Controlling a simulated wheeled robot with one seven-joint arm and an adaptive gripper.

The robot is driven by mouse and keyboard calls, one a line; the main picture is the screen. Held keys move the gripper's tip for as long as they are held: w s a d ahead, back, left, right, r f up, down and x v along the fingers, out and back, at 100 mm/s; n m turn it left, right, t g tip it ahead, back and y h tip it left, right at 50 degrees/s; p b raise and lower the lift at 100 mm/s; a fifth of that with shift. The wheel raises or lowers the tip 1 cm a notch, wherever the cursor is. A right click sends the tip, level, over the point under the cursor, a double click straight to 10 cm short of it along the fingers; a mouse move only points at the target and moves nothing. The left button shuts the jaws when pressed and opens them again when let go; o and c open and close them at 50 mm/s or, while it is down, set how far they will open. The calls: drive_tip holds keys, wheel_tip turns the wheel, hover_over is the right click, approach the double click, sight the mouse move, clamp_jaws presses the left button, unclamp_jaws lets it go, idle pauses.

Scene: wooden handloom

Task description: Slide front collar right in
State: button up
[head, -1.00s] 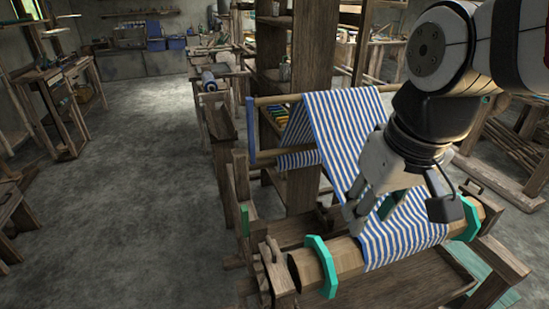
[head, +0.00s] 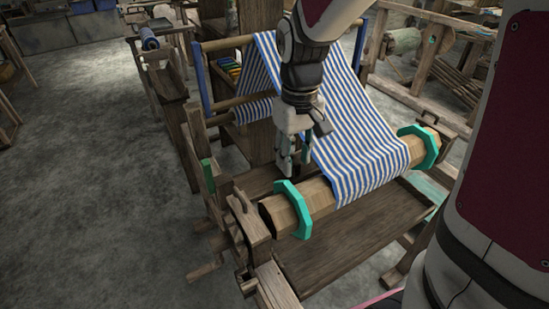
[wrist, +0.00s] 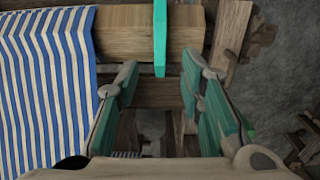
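Two teal collars sit around the wooden front beam (head: 328,191): one near its left end (head: 292,208), one near its right end (head: 419,146). My gripper (head: 292,166) points down just behind and above the left-end collar, apart from it. In the wrist view a teal collar (wrist: 160,35) crosses the beam (wrist: 120,32), ahead of my open gripper (wrist: 160,75) and in line with the gap between its teal-padded fingers. Nothing is held. The striped cloth (head: 362,160) passes over the beam between the collars, with bare wood between it and the left-end collar.
The striped cloth (wrist: 48,85) lies close beside the left finger in the wrist view. Wooden loom posts (head: 247,215) flank the beam's left end. A flat board (head: 345,240) lies below the beam. Open floor (head: 90,190) is at the left.

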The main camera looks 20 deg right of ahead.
sight(293, 189)
wheel_tip(293, 189, down, 10)
drive_tip(key=shift+r+b, duration=0.25)
drive_tip(key=shift+b, duration=0.4)
clamp_jaws()
drive_tip(key=shift+d, duration=0.1)
